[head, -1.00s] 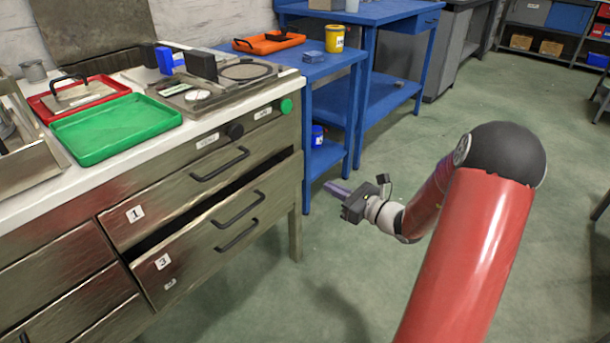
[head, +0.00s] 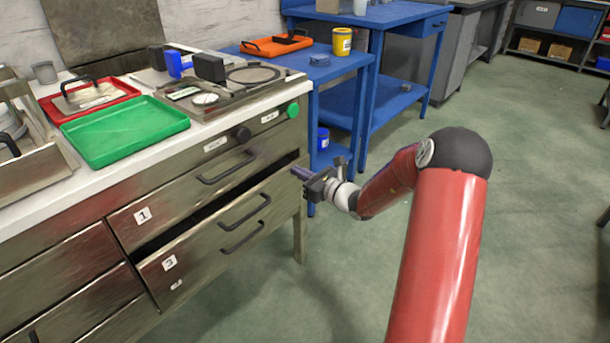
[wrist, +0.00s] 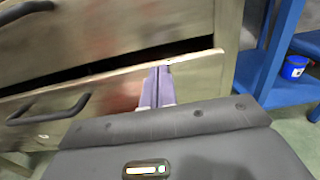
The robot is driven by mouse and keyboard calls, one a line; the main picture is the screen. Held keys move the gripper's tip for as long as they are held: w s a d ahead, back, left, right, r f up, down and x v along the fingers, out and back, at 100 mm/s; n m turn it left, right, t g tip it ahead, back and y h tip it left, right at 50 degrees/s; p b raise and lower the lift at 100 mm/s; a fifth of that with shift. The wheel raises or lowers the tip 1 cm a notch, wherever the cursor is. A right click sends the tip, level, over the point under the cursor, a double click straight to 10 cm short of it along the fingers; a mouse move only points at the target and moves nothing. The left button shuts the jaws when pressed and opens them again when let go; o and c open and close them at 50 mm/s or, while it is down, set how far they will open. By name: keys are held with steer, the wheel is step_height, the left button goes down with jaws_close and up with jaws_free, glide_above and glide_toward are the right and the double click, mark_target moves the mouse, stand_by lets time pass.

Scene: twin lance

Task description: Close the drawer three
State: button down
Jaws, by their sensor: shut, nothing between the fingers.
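Drawer three (head: 200,258) is the metal front with the "3" label in the head view. It stands out a little, with a dark gap along its top below drawer one (head: 175,205). In the wrist view, the drawer front (wrist: 112,100) shows the same dark gap above its top edge and a dark bar handle at left. My gripper (head: 296,173) is shut and empty at the drawer's right end. In the wrist view, its purple fingers (wrist: 155,88) point at the front near the top edge. I cannot tell whether they touch it.
The white counter (head: 90,190) above holds a green tray (head: 125,130), a red tray (head: 70,108) and a hob-like unit. A blue table (head: 340,75) stands behind my gripper, with a blue container (wrist: 294,67) on its lower shelf. The floor to the right is clear.

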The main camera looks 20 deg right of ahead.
mark_target(289, 165)
steer(key=b+x, duration=0.1)
steer(key=x, duration=0.3)
steer(key=shift+w+a, duration=0.1)
steer(key=shift+a, duration=0.05)
steer(key=shift+w+r, duration=0.1)
steer(key=shift+r, duration=0.15)
